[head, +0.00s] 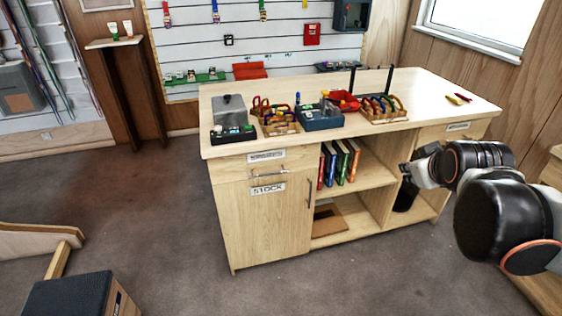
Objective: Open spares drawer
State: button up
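A wooden counter (350,137) has two drawer fronts under its top. The left drawer (231,168) has a small label, too blurred to read surely, and a horizontal metal bar handle (270,174). The right drawer (430,135) also has a label (458,126) that I cannot read. Both drawers look shut; I cannot tell which is the spares drawer. My gripper (405,175) is at the counter's right front, below the right drawer and well right of the left one. It is small and dark, its fingers not clear.
A cabinet door labelled STOCK (262,222) is below the left drawer. Books (338,165) stand on the open shelf. Bins and wooden trays (278,122) of gear stand on the counter. Open floor (170,215) lies to the left; a dark box (75,295) is at lower left.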

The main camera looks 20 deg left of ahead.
jog(key=w+a+f+n+t+y, duration=0.1)
jog(key=w+a+f+n+y, duration=0.1)
jog(key=w+a+f+n, duration=0.45)
jog(key=w+a+f+n+t+y, duration=0.1)
jog(key=w+a+f+n, duration=0.15)
jog(key=w+a, duration=0.8)
jog(key=n+t+y+b, duration=0.1)
jog(key=n+y+b, duration=0.3)
jog(key=n, duration=0.5)
send_near(269, 174)
jog(key=f+p+x, duration=0.1)
jog(key=x, duration=0.8)
jog(key=shift+w+a+r+y, duration=0.2)
jog(key=shift+w+a+y, duration=0.1)
jog(key=shift+w, duration=0.35)
grip_shut()
